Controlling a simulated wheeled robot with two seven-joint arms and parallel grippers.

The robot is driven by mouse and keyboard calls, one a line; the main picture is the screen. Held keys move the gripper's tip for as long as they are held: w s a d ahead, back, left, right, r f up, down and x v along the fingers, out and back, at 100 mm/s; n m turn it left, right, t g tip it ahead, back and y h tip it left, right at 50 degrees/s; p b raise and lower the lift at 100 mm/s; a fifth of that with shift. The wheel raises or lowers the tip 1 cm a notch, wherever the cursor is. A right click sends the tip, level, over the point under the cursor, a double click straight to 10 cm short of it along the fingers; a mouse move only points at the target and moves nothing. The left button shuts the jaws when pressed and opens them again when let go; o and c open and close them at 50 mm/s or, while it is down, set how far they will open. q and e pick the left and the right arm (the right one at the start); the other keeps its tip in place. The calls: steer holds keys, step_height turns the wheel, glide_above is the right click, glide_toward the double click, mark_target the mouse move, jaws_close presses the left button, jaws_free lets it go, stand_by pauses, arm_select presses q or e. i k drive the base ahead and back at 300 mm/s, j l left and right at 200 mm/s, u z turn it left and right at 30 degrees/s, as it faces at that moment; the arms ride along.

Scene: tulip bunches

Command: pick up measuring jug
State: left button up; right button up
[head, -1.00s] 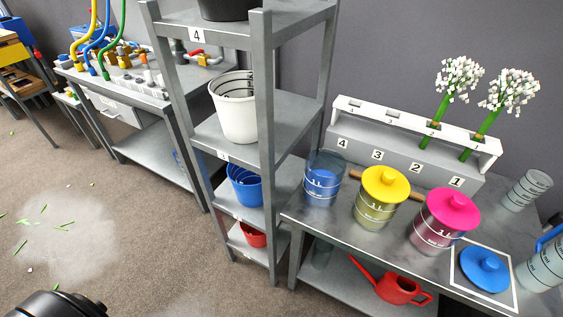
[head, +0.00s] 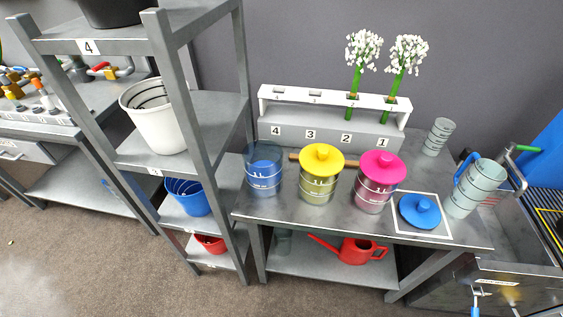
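The measuring jug (head: 476,188) is clear with marking lines and a blue handle at its upper left. It stands upright at the right end of the grey table (head: 335,222), right of a blue lid (head: 420,211) on a white-edged square. Neither of my grippers shows in the head view, so I cannot see whether they are open or shut. Nothing covers the jug.
Canisters with blue contents (head: 264,172), a yellow lid (head: 322,158) and a pink lid (head: 382,166) stand left of the lid. A clear beaker (head: 438,136) stands behind. A flower rack (head: 330,128) lines the back. A sink (head: 510,285) adjoins right; shelving (head: 200,130) stands left.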

mark_target(484, 175)
steer(key=z, duration=1.75)
steer(key=i+l, duration=0.1)
steer(key=l, duration=0.2)
steer(key=i+l+u, duration=0.15)
steer(key=l, duration=0.15)
steer(key=i+l, duration=0.1)
steer(key=l, duration=0.2)
